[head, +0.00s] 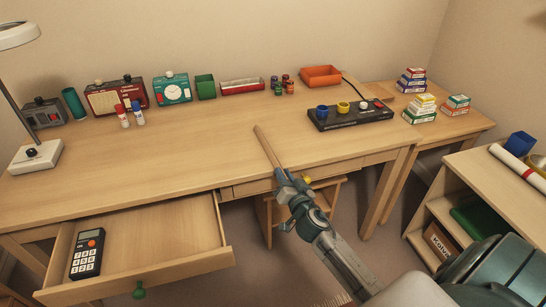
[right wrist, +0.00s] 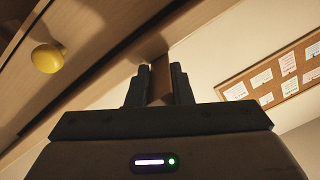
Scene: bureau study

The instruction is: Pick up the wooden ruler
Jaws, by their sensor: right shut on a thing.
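The wooden ruler (head: 267,146) is a thin light-brown strip. In the head view it points up and left from my right gripper (head: 281,174), across the desk's front part. My right gripper is shut on the ruler's near end, at the desk's front edge. In the right wrist view the ruler (right wrist: 160,78) shows between the two dark fingers (right wrist: 160,85). The fingers hide part of it. I cannot tell whether the ruler touches the desk top. My left gripper is not in view.
An open drawer (head: 190,234) at the left holds a dark calculator-like device (head: 87,253). The middle of the desk (head: 180,150) is clear. A black panel with cups (head: 350,115) stands right of the ruler. A low shelf (head: 475,175) stands at the right.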

